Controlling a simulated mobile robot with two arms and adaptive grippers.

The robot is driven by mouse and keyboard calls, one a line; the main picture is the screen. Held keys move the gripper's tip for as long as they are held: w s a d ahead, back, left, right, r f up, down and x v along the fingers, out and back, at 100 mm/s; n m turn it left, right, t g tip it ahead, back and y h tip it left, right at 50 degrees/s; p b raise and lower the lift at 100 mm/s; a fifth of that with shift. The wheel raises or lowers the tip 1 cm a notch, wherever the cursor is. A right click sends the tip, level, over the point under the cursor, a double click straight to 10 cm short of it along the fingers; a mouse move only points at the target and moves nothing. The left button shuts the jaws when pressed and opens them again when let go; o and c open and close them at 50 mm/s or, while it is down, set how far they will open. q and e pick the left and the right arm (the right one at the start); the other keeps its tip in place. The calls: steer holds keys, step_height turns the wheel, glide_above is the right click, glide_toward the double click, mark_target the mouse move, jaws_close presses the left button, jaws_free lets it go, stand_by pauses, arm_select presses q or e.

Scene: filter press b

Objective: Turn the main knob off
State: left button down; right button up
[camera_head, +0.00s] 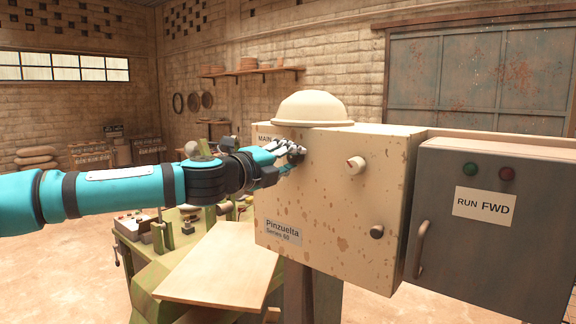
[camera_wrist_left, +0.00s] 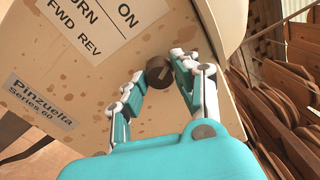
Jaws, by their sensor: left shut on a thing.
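The main knob is a small dark round knob (camera_head: 297,154) at the upper left of the cream, rust-spotted control box (camera_head: 330,210), by a partly covered "MAIN" label. It also shows in the left wrist view (camera_wrist_left: 158,72), with a line across its face. My left gripper (camera_head: 288,152) reaches it from the left and is shut on it. In the wrist view my left gripper's fingertips (camera_wrist_left: 160,74) are on opposite sides of the knob. The fingers partly cover the knob and label in the head view. My right gripper is not in view.
A pale knob (camera_head: 356,165) and a dark knob (camera_head: 376,232) are farther right on the box. A grey cabinet (camera_head: 500,230) with green and red buttons adjoins it. A hard hat (camera_head: 311,107) sits on top. A wooden board (camera_head: 222,265) lies below my arm.

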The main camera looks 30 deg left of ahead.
arm_select(q)
steer(key=shift+n+b, duration=0.45)
steer(key=shift+n, duration=1.05)
steer(key=c, duration=1.3)
jaws_free()
steer(key=o, duration=0.3)
steer(key=shift+w+d, duration=0.1)
steer(key=shift+w, duration=0.05)
steer(key=shift+o, duration=0.2)
steer(key=shift+s, duration=0.3)
steer(key=s+a, duration=0.1)
steer(key=s, duration=1)
steer(key=shift+s, duration=0.2)
